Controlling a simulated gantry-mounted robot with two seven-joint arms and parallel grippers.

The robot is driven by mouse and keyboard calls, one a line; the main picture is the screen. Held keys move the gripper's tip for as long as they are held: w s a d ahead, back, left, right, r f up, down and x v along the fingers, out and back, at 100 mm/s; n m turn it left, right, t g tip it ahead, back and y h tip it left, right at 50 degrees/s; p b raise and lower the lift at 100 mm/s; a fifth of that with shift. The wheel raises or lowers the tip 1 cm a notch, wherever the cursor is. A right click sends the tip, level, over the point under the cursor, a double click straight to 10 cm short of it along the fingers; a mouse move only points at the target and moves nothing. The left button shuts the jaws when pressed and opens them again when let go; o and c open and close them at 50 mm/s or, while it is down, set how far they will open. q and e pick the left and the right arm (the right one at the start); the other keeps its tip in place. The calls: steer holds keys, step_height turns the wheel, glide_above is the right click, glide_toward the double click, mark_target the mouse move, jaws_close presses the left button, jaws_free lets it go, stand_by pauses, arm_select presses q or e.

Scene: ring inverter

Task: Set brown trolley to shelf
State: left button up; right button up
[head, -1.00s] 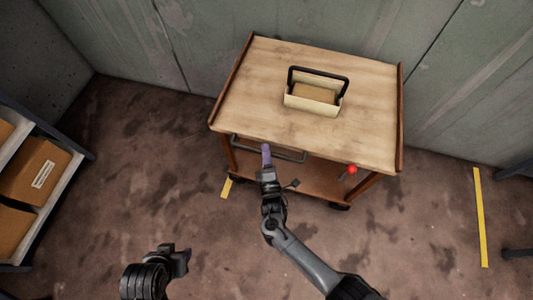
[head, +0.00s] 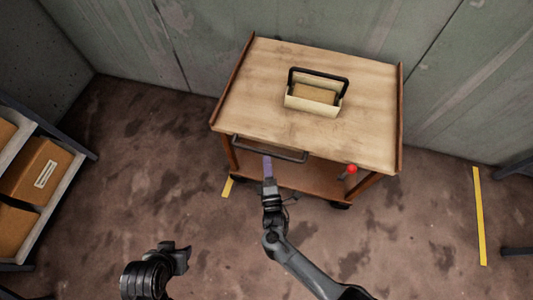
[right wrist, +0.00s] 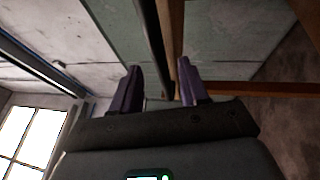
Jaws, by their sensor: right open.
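The brown trolley (head: 232,103) stands against the back wall, with a light wooden top and a lower deck. Its dark bar handle (head: 283,154) runs along the near left side. A shelf (head: 48,215) with brown boxes stands at the left edge.
An open cream toolbox (head: 312,106) with a black handle sits on the trolley top. A red knob (head: 351,169) is at the trolley's near right. The floor (head: 140,160) between shelf and trolley is clear.

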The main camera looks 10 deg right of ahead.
steer(key=s+f, duration=0.1)
steer(key=s, duration=0.5)
steer(key=shift+a+p, duration=0.3)
steer(key=shift+p, duration=0.1)
